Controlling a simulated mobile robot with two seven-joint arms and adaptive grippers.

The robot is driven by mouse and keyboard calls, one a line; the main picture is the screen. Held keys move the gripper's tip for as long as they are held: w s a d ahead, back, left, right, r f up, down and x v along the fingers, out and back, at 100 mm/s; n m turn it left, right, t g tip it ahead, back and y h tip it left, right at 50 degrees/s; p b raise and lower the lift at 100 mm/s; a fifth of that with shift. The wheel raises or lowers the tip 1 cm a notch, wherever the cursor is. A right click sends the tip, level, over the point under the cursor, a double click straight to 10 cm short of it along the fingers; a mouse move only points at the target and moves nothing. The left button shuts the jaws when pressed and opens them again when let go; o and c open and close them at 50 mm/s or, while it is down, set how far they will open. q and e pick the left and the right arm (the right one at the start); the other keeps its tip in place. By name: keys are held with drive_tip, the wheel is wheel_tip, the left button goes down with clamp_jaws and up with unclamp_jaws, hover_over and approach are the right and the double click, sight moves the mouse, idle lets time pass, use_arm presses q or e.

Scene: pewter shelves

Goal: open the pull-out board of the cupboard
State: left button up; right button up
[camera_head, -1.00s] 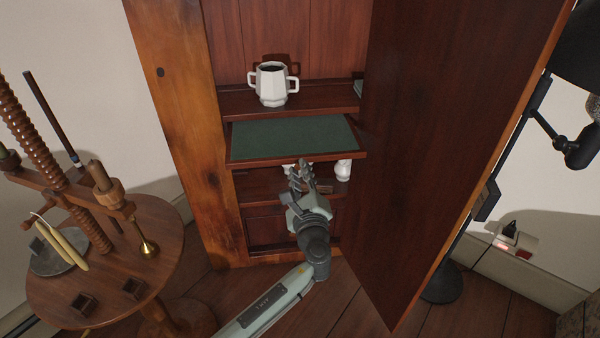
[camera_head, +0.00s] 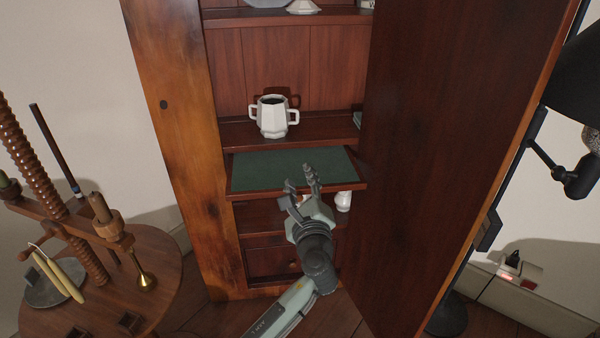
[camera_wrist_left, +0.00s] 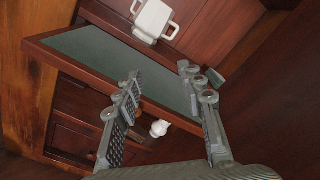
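The pull-out board (camera_head: 285,168) has a green top and a reddish wood rim. It sticks out of the cupboard (camera_head: 172,120) below the mug shelf. In the left wrist view the board (camera_wrist_left: 95,48) runs across behind the fingers. My left gripper (camera_head: 300,186) is open, at the board's front edge, right of its middle. In the wrist view the gripper's fingers (camera_wrist_left: 159,72) are apart with nothing held between them. The fingertips overlap the board's front edge; I cannot tell whether they touch it. My right gripper is not in view.
The cupboard door (camera_head: 440,130) stands open close on the right. A white two-handled mug (camera_head: 272,117) is on the shelf above. A small white object (camera_head: 343,201) is below the board. A round wooden table (camera_head: 150,275) stands left, a black lamp (camera_head: 575,90) right.

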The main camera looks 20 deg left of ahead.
use_arm(q)
drive_tip(key=shift+r, duration=1.6)
drive_tip(key=s+a+f+n+g+h, duration=0.1)
drive_tip(key=s+a+f+n+g, duration=0.25)
drive_tip(key=f, duration=0.35)
drive_tip(key=s+a+f+n+g+h, duration=0.1)
drive_tip(key=s+a+f+n+g, duration=0.1)
drive_tip(key=s+f+n, duration=0.45)
drive_tip(key=s+a+f+n+g, duration=0.1)
drive_tip(key=s+a+f+g, duration=0.15)
drive_tip(key=f, duration=0.65)
drive_tip(key=s+f+n+g+h, duration=0.2)
drive_tip(key=s+f+n, duration=0.2)
drive_tip(key=s, duration=0.5)
drive_tip(key=s+a+f+n+g+h, duration=0.1)
drive_tip(key=s+f+n+g+h, duration=0.1)
drive_tip(key=s+f+n, duration=0.3)
drive_tip(key=s+f+g, duration=0.1)
drive_tip(key=s, duration=0.3)
drive_tip(key=shift+s+f+n, duration=0.3)
drive_tip(key=shift+s+f, duration=0.1)
